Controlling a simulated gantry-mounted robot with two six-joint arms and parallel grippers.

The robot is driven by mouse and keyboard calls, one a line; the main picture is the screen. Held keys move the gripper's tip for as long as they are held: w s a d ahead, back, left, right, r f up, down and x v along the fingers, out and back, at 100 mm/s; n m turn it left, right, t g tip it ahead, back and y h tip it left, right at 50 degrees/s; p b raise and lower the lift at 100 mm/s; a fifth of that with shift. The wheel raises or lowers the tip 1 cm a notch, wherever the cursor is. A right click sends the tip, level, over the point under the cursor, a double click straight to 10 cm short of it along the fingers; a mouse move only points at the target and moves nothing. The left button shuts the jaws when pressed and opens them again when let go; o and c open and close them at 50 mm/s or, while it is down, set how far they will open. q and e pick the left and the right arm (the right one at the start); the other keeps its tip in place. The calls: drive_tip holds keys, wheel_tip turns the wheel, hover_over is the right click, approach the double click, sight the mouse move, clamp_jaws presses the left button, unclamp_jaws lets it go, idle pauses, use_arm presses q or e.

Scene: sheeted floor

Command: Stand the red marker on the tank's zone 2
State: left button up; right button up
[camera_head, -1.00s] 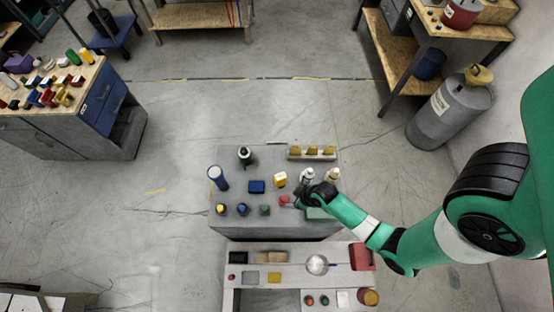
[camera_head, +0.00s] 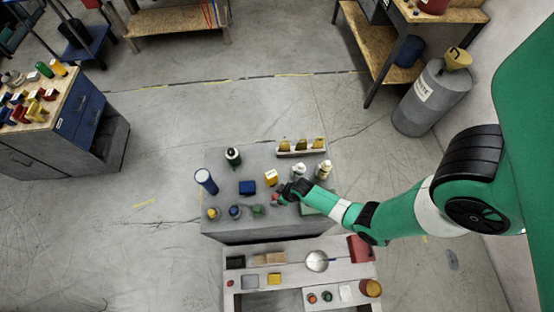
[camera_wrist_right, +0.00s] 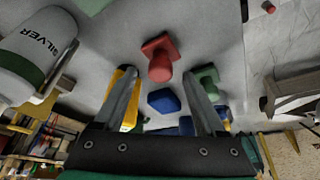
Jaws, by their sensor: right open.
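The red marker (camera_wrist_right: 160,62), a square base with a round post, shows in the right wrist view. In the head view it is a small red patch (camera_head: 277,199) left of my right gripper. It is not held. My right gripper (camera_head: 291,190) is open over the right part of the grey block top. In the wrist view the red marker appears by the open fingertips (camera_wrist_right: 161,76), centred between them; I cannot tell how far below. I cannot tell which surface is the tank, and no zone label is readable. My left gripper is not in view.
Near the marker are a blue block (camera_head: 247,187), a green piece (camera_head: 258,210) and a yellow container (camera_head: 271,177). A white bottle lettered SILVER (camera_wrist_right: 35,55) is close beside the gripper. A shelf (camera_head: 240,255) with a round pan (camera_head: 317,261) is in front.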

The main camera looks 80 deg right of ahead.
drive_tip(key=shift+b+x, duration=0.3)
drive_tip(key=shift+x, duration=0.85)
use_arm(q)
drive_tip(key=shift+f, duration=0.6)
use_arm(e)
clamp_jaws()
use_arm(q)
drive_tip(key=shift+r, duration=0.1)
use_arm(e)
drive_tip(key=shift+r, duration=0.2)
drive_tip(key=shift+r+p, duration=0.35)
drive_tip(key=shift+p, duration=0.05)
wheel_tip(320, 180, up, 3)
drive_tip(key=shift+f+p, duration=0.1)
drive_tip(key=shift+p, duration=0.75)
use_arm(q)
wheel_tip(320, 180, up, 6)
drive_tip(key=p, duration=0.4)
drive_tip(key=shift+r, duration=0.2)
use_arm(e)
drive_tip(key=s+a+r, duration=0.8)
drive_tip(key=s+r, duration=0.1)
drive_tip(key=s, duration=0.2)
drive_tip(key=shift+a+r, duration=0.25)
drive_tip(key=shift+a, duration=0.15)
